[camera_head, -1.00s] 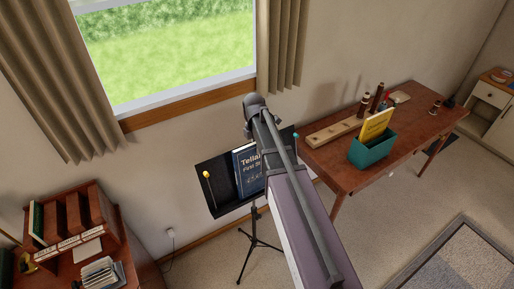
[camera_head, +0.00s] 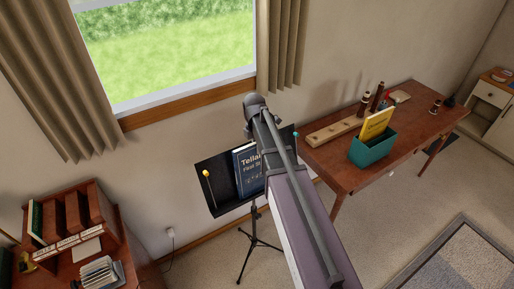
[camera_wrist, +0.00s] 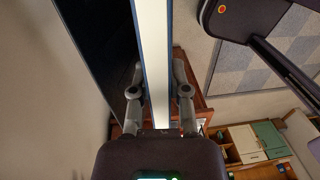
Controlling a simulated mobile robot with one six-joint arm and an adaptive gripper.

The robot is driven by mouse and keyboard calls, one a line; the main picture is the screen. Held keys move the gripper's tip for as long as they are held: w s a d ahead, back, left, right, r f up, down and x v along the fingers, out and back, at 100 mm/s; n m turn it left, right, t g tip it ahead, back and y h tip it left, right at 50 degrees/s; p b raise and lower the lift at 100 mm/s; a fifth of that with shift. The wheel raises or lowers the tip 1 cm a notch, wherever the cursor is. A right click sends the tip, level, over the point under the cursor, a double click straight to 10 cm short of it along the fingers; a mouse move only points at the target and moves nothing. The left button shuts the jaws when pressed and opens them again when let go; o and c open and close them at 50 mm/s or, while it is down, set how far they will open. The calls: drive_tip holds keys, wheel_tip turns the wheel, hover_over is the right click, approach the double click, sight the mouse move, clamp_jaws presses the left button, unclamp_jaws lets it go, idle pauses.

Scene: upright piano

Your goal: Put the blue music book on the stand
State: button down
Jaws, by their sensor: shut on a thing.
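The blue music book (camera_head: 246,171) stands upright against the black music stand (camera_head: 221,189) in the head view, its cover facing out. My arm hides its right side. In the wrist view the book (camera_wrist: 152,60) shows edge-on, with white pages between blue covers. My gripper (camera_wrist: 158,92) is shut on the book, one finger on each side. The dark stand panel (camera_wrist: 95,45) lies just left of the book in the wrist view. I cannot tell from these views whether the book's lower edge rests on the ledge.
A yellow-tipped clip (camera_head: 207,175) is at the stand's left. A brown table (camera_head: 345,178) at right holds a teal box (camera_head: 372,149) with a yellow book (camera_head: 376,124). A wooden desk (camera_head: 78,240) with sorted papers is at lower left. Carpet around the stand's tripod (camera_head: 254,240) is open.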

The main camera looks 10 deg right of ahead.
drive_tip(key=shift+f, duration=0.15)
drive_tip(key=shift+w+a, duration=0.2)
drive_tip(key=shift+w, duration=0.3)
drive_tip(key=shift+w+a, duration=0.15)
drive_tip(key=shift+w, duration=0.3)
idle(0.5)
drive_tip(key=c, duration=0.5)
unclamp_jaws()
drive_tip(key=shift+c, duration=0.2)
drive_tip(key=shift+s, duration=0.2)
drive_tip(key=shift+s+d, duration=0.2)
drive_tip(key=shift+s, duration=0.3)
drive_tip(key=shift+s+d+r+p, duration=0.15)
drive_tip(key=shift+s+r+p, duration=0.2)
drive_tip(key=shift+r, duration=0.2)
wheel_tip(320, 180, up, 8)
drive_tip(key=p, duration=0.8)
drive_tip(key=shift+f, duration=0.1)
